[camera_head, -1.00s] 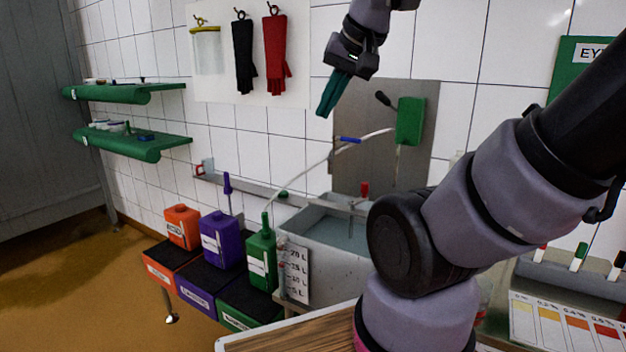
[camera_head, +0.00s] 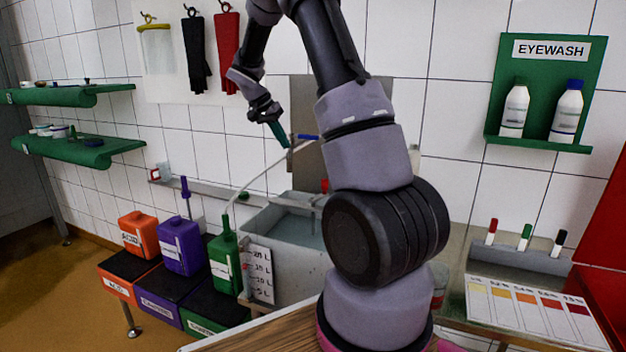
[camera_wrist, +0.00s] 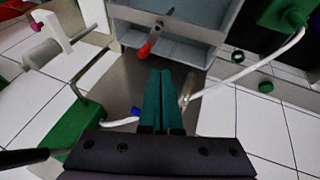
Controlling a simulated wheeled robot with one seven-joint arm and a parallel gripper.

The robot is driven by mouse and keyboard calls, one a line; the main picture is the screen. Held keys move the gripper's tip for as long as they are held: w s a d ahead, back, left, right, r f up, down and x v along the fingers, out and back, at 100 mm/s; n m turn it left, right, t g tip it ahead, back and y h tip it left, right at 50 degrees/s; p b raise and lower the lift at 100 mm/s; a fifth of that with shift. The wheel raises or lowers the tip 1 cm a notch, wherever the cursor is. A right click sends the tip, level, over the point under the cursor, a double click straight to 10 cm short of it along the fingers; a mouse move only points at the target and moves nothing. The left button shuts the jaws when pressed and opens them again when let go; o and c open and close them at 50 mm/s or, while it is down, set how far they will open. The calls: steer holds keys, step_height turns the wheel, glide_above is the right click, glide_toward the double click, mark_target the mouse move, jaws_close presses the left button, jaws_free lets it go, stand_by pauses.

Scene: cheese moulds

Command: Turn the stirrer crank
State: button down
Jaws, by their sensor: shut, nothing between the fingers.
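The stirrer crank, with a red grip (camera_wrist: 148,42) on a metal rod, stands at the grey tank (camera_wrist: 205,55) in the wrist view. In the head view my arm hides most of it; only a bit of red (camera_head: 325,185) shows by the tank (camera_head: 262,222). My gripper (camera_head: 284,142) has teal fingers, pressed together and empty. It hangs above the tank, in front of the steel wall plate. In the wrist view the fingers (camera_wrist: 162,100) point toward the tank, with the red grip beyond their tips, apart from them.
A green box (camera_wrist: 72,140) with a black lever is on the plate. Orange (camera_head: 138,234) and purple (camera_head: 180,246) canisters stand left; an eyewash shelf (camera_head: 540,143) hangs right.

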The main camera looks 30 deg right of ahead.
steer(key=w+d+f+g+h, duration=0.1)
steer(key=w+d+f+h, duration=0.1)
steer(key=w+f, duration=0.4)
steer(key=s+d+f, duration=0.5)
steer(key=d+f, duration=0.4)
steer(key=shift+m, duration=0.4)
steer(key=shift+d, duration=0.1)
